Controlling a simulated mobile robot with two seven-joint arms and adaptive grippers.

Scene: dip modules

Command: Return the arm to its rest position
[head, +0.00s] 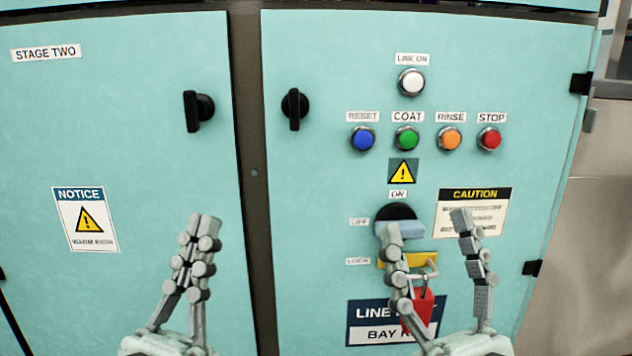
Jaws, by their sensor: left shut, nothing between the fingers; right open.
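My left gripper (204,222) is shut and empty, raised in front of the left cabinet door. My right gripper (426,224) is open, its two fingers apart in front of the switch area on the right door. The switch's blue-grey handle (412,230) lies level with the OFF label, partly behind the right gripper's left finger. Below it is a yellow lock tab (425,260). A red padlock (424,306) hangs under the tab between the fingers, partly hidden by the left one. Whether the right gripper touches any of these I cannot tell.
The right door carries a white LINE ON lamp (411,82) and blue (363,138), green (406,137), orange (449,139) and red (489,138) buttons. Black door handles (199,111) (294,109) stick out on either side of the centre post. The space between my grippers is clear.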

